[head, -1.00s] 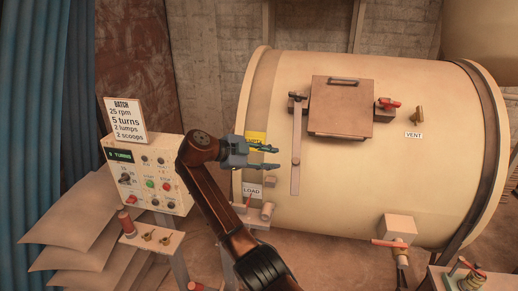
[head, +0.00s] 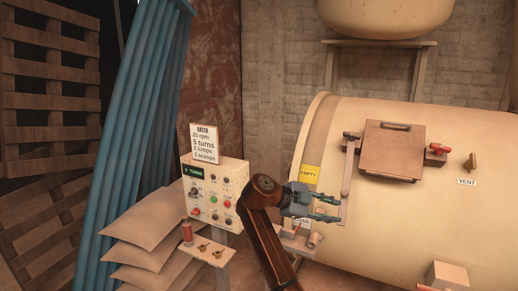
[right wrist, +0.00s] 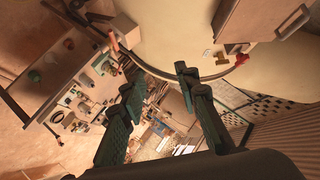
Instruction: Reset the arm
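My right gripper (head: 338,209) is in the head view, in front of the left end of the cream drum (head: 420,225). Its two dark teal fingers are apart, with nothing between them. It partly covers the lower label beside the drum's yellow EMPTY sign (head: 310,174). In the right wrist view my right gripper's fingers (right wrist: 159,76) are also spread and empty. My right forearm comes up from the bottom of the head view. My left gripper is not in view.
A control panel (head: 215,196) with a small shelf (head: 208,250) stands left of my arm, under the BATCH sign (head: 205,143). Stacked sacks (head: 150,243), a blue curtain (head: 145,130) and wooden pallets (head: 45,90) are farther left. The drum has a hatch (head: 391,151) and a long lever (head: 348,178).

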